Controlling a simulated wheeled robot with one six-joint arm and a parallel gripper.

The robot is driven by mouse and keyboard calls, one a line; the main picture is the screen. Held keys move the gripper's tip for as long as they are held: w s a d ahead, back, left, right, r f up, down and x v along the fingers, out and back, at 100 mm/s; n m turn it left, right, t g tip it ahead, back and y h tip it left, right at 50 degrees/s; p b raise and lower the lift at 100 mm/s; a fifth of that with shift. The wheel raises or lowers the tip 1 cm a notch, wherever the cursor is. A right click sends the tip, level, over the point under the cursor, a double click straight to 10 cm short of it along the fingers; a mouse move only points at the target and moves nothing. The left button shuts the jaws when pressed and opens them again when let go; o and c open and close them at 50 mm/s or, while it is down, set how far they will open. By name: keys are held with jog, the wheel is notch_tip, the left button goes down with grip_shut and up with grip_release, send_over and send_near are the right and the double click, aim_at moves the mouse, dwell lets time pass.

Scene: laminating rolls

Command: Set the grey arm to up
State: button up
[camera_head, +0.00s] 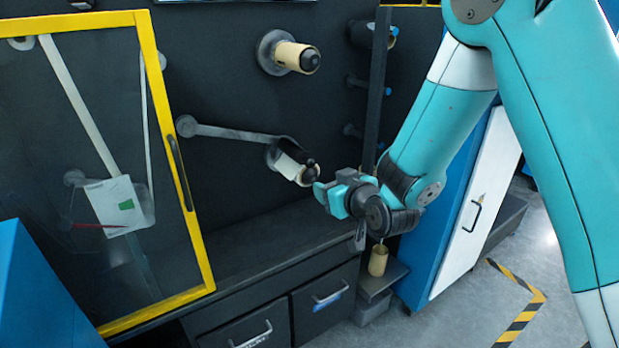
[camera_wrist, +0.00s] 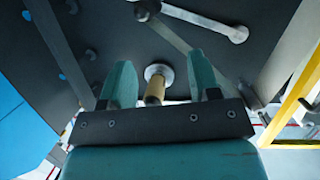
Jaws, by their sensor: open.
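The grey arm (camera_head: 232,132) is on the dark machine face in the head view. Its round pivot is at the left, and it runs nearly level, sloping slightly down, to the right. Its right end meets a dark part at the lower roll (camera_head: 288,166), so the end is partly hidden. In the wrist view a grey arm (camera_wrist: 200,18) shows at the top, with a round end at the right. My gripper (camera_head: 328,198) is just right of and below the lower roll's end. Its teal fingers (camera_wrist: 162,76) are apart, with nothing seen gripped between them.
An upper cream roll (camera_head: 292,56) sticks out above. A yellow-framed clear door (camera_head: 168,110) stands at the left. A dark ledge (camera_head: 265,235) and drawers (camera_head: 322,300) lie below. A dark upright post (camera_head: 376,90) and white cabinet door (camera_head: 475,205) are at the right.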

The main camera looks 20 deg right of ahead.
aim_at(312, 166)
notch_tip(312, 166, down, 4)
jog(key=w+d+t+b, duration=0.1)
jog(key=d+t, duration=0.1)
jog(key=t, duration=0.1)
jog(key=shift+n, duration=0.4)
jog(key=w, duration=0.5)
jog(key=w+a+p, duration=0.1)
jog(key=w, duration=0.5)
jog(key=w+a+p, duration=0.1)
jog(key=w, duration=0.5)
jog(key=shift+w+a, duration=0.1)
jog(key=shift+w, duration=0.1)
grip_shut()
